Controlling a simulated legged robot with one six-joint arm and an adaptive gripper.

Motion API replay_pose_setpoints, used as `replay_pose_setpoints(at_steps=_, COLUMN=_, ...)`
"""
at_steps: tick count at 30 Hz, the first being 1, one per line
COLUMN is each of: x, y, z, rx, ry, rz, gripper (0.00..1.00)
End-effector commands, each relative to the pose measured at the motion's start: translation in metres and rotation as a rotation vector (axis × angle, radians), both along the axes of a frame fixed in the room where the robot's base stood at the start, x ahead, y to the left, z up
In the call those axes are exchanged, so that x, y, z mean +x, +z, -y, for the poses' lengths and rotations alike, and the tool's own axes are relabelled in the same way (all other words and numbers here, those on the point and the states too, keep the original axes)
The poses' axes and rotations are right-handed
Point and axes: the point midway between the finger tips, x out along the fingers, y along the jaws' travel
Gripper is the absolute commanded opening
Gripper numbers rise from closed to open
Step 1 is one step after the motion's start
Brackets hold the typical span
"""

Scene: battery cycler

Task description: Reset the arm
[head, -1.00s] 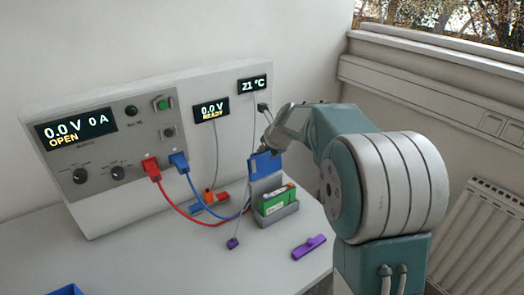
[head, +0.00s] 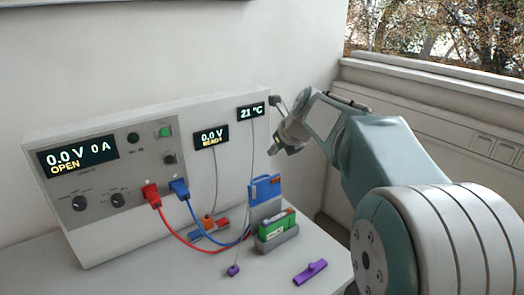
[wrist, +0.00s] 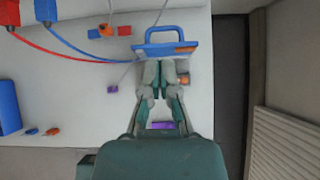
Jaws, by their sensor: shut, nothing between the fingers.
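My gripper (head: 277,147) is raised in front of the right end of the cycler panel, above the blue holder and the green battery block. In the wrist view its two fingers (wrist: 165,78) are together and hold nothing. The blue piece with a handle (wrist: 170,48) shows just past the fingertips there; in the head view the blue piece (head: 264,188) stands upright behind the green block (head: 277,226) in a grey cradle (head: 279,241). My gripper looks apart from them. My arm reaches in from the right.
The cycler (head: 85,215) shows 0.0 V, 0 A and OPEN. Red (head: 151,196) and blue (head: 180,188) plugs with cables sit in it. A purple bar (head: 311,271) and small purple piece (head: 233,270) lie on the table. A wall and window stand at the right.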

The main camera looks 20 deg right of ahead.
Motion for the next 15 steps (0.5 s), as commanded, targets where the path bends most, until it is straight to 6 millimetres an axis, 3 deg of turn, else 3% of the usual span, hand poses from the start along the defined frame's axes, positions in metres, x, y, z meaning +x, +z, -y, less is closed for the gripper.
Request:
replay_pose_setpoints(at_steps=4, x=-0.004, y=0.001, z=0.002, rx=-0.015, ry=0.020, rz=0.003, gripper=0.00)
replay_pose_setpoints(at_steps=7, x=-0.020, y=0.003, z=-0.005, rx=-0.100, ry=0.122, rz=0.018, gripper=0.00)
replay_pose_setpoints(at_steps=15, x=-0.100, y=0.000, z=-0.039, rx=-0.534, ry=0.652, rz=0.079, gripper=0.00)
